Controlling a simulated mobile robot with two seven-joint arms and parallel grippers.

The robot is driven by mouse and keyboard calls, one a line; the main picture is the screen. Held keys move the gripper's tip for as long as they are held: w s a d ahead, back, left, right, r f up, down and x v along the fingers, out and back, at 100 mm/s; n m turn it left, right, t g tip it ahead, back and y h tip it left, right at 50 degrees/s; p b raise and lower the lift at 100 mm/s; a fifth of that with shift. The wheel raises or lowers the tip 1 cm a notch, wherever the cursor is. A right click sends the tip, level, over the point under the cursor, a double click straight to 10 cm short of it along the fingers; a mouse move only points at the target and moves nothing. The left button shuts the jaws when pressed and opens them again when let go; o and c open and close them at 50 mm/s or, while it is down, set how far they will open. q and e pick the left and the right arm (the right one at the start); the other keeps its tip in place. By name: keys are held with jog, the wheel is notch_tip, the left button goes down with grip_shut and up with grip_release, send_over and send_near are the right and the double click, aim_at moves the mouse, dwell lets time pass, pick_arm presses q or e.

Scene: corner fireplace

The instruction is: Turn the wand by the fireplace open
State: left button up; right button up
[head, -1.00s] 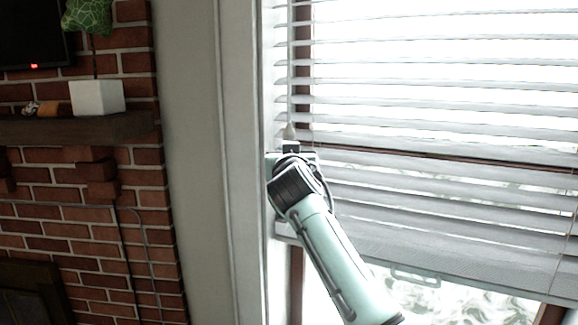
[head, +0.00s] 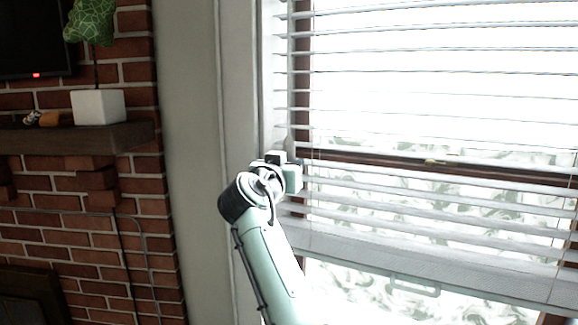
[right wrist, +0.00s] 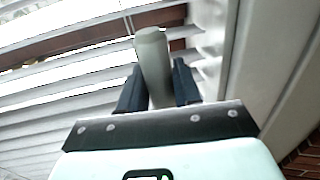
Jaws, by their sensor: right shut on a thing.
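The wand (right wrist: 153,60) shows in the right wrist view as a grey, round-ended rod standing between the two dark fingers of my right gripper (right wrist: 158,80), which is shut on it. My left gripper is not in view.
The white window frame (head: 240,120) stands just left of my right gripper. Further left is a brick fireplace wall (head: 70,235) with a dark mantel (head: 80,138) holding a white plant pot (head: 98,106). A dark screen (head: 35,40) hangs above the mantel.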

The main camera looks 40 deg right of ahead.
jog(key=o, duration=0.9)
jog(key=shift+o, duration=0.2)
jog(key=shift+s+a, duration=0.1)
jog(key=shift+a, duration=0.1)
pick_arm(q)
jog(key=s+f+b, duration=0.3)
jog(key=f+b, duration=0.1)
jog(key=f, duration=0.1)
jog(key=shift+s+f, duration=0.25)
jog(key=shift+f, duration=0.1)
pick_arm(e)
jog(key=v, duration=1.3)
jog(key=shift+d, duration=0.1)
